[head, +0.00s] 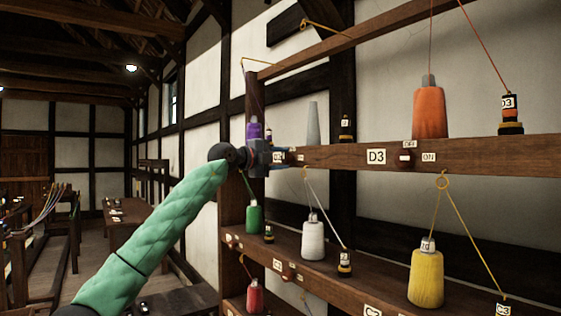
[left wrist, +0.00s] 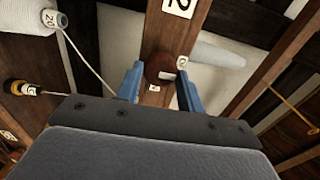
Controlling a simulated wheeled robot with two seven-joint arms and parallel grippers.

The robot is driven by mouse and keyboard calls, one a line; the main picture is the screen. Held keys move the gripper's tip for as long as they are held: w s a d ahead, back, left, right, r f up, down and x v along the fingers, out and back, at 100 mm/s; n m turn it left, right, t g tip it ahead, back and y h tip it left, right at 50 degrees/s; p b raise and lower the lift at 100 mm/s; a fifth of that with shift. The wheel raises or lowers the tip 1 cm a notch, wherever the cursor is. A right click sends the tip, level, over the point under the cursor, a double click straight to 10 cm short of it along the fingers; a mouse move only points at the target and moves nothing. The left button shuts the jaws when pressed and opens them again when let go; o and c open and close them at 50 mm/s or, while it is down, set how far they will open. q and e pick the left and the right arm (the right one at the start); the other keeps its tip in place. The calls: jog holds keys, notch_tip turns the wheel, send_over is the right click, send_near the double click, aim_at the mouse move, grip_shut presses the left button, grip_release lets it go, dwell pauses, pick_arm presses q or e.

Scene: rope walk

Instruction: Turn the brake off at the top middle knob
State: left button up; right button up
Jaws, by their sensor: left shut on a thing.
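The knob in my left gripper is a round dark red-brown one (left wrist: 158,66) with a white mark, on a wooden rail of the rack. In the left wrist view it sits between the two blue fingers (left wrist: 157,82). Small white labels (left wrist: 182,62) lie beside it, too small to read. A larger plate ending in "2" (left wrist: 179,5) is on the same rail. In the head view my left gripper (head: 272,157) reaches the top rail (head: 330,156) and mostly hides this knob. My right gripper is not in view.
A similar knob (head: 405,157) sits farther right, between OFF and ON labels and beside plate D3 (head: 376,157). Orange (head: 430,113), white (head: 313,240) and yellow (head: 426,278) spools with threads stand on the shelves.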

pick_arm(q)
jog(key=shift+a+r, duration=0.1)
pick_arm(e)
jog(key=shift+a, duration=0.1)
pick_arm(q)
jog(key=o, duration=1)
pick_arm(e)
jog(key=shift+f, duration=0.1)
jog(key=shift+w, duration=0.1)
pick_arm(q)
jog(key=b+v, duration=0.2)
jog(key=v, duration=0.5)
jog(key=shift+s+a, duration=0.15)
jog(key=shift+a, duration=0.15)
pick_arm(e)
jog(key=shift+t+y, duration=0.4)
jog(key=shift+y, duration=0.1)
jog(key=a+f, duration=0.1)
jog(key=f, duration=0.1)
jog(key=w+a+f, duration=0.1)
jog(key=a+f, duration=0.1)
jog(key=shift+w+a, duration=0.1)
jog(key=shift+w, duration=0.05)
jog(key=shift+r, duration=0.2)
